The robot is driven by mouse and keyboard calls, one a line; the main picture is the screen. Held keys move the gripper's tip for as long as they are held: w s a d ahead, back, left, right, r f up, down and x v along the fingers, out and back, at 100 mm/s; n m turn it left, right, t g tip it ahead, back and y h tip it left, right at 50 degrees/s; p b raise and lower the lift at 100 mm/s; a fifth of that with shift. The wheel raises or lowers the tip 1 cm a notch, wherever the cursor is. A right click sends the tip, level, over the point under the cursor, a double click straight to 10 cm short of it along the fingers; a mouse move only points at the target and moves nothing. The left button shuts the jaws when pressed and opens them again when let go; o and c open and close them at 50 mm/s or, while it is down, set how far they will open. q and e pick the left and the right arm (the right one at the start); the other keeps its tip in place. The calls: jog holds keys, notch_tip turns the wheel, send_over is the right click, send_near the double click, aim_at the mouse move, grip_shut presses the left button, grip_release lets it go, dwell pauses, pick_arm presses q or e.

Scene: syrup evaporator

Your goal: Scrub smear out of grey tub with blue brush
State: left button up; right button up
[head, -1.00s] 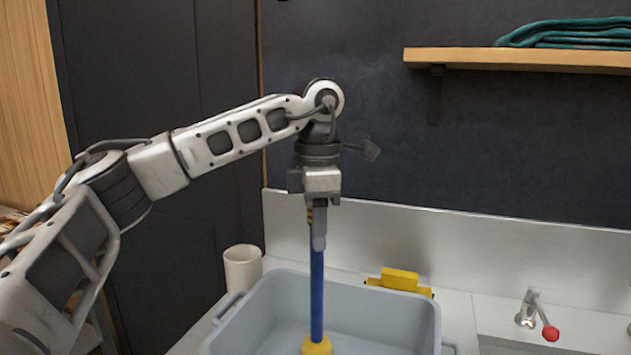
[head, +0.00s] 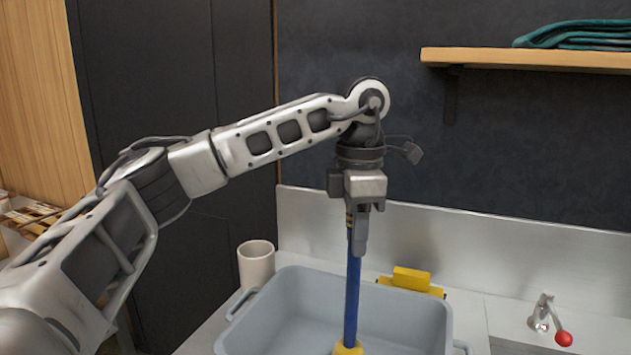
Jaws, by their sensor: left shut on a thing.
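The grey tub (head: 268,318) stands on the counter, its lower part cut off by the picture's bottom edge. The blue brush (head: 352,297) is nearly upright inside the tub's outline, with a yellow head (head: 347,348) at its lower end. My left gripper (head: 357,240) is above the tub, shut on the top of the brush handle and pointing down. The bristles and the tub floor are out of view, so I cannot tell whether they touch. No smear shows. My right gripper is not in view.
A beige cup (head: 256,265) stands behind the tub at the left. A yellow object (head: 411,279) sits behind the tub's back rim. A red-knobbed tap (head: 544,315) is at the right. A wooden shelf (head: 530,59) with folded teal cloth (head: 575,35) hangs on the dark wall.

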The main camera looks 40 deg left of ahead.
pick_arm(q)
jog(key=s+a+r, duration=0.1)
jog(key=a+r, duration=0.3)
jog(key=r, duration=0.3)
jog(key=shift+a+r, duration=0.4)
dwell(0.5)
dwell(0.8)
